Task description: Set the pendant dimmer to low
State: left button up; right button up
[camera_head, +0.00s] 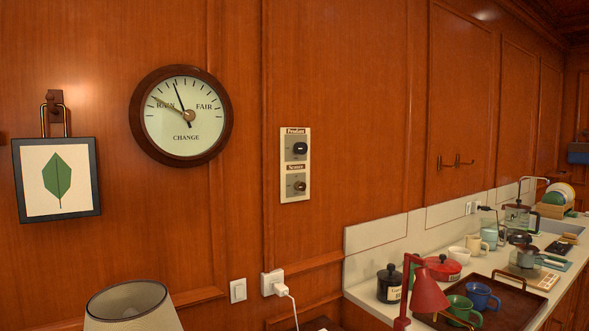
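A pale wall plate (295,165) on the wood panelling carries two dimmer knobs, one above the other. The upper one, under a label that appears to read "Pendant", is the pendant dimmer, with a dark knob (299,148). The lower one, under another label too small to read surely, has a brownish knob (299,186). The marks around the knobs are too small to read, so the pendant dimmer's setting cannot be told. Neither of my grippers is in view.
A round barometer (181,116) and a framed leaf picture (57,180) hang at left. A light switch (238,290) and a socket with a white plug (273,283) sit below. A lampshade (132,308), a red lamp (428,296) and a cluttered counter (357,285) stand lower. Wall around the dimmers is clear.

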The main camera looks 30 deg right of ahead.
aim_at(299, 148)
jog(key=i+z, duration=0.1)
jog(key=z, duration=0.9)
